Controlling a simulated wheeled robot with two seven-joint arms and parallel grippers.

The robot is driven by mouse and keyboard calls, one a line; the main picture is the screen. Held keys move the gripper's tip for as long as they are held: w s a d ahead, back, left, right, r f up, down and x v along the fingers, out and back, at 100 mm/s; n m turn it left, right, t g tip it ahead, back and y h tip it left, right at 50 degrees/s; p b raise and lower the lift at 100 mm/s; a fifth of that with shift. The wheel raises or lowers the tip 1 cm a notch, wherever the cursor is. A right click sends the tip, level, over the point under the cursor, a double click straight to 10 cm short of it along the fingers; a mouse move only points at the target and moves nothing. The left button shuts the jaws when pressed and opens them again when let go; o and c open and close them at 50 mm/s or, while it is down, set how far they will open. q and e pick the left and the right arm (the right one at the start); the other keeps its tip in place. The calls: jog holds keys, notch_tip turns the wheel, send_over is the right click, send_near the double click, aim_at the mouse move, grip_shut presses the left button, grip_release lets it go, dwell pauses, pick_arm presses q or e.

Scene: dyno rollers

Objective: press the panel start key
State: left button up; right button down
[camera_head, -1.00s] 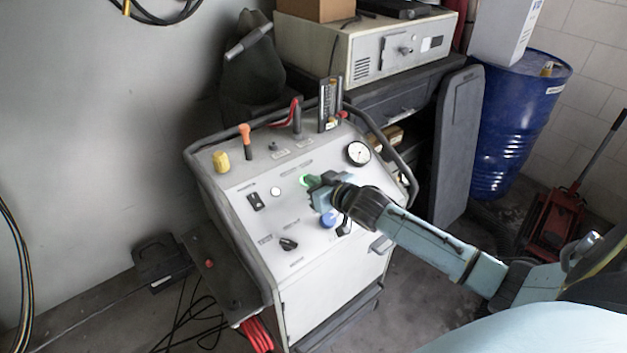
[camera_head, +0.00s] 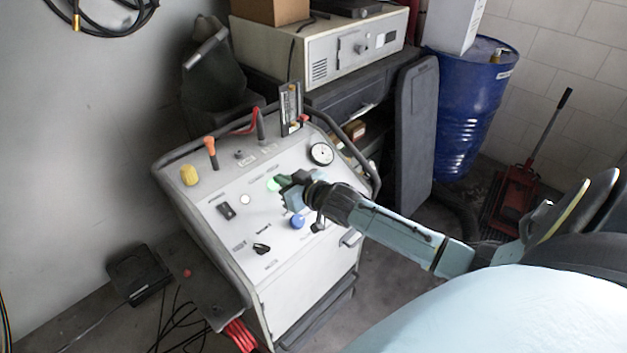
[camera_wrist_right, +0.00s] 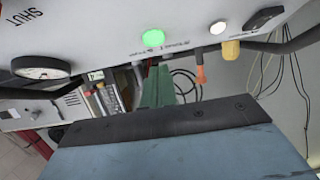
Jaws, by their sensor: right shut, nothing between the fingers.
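The control panel (camera_head: 262,220) is the sloped white top of a cabinet. A round key glowing green (camera_head: 273,184), by its looks the start key, sits near the panel's middle. It also shows lit in the right wrist view (camera_wrist_right: 153,38). My right gripper (camera_head: 284,181) is shut and empty, its tips close to the right of the green key in the head view. In the right wrist view the fingertips (camera_wrist_right: 158,72) show a small gap from the key in the picture; contact cannot be told. My left gripper is not in view.
A dark tubular rail (camera_head: 365,170) edges the panel. A blue drum (camera_head: 465,110) stands behind right.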

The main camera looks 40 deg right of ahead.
jog(key=v, duration=1)
jog(key=shift+w+r, duration=0.1)
jog(key=shift+w, duration=0.05)
dwell(0.4)
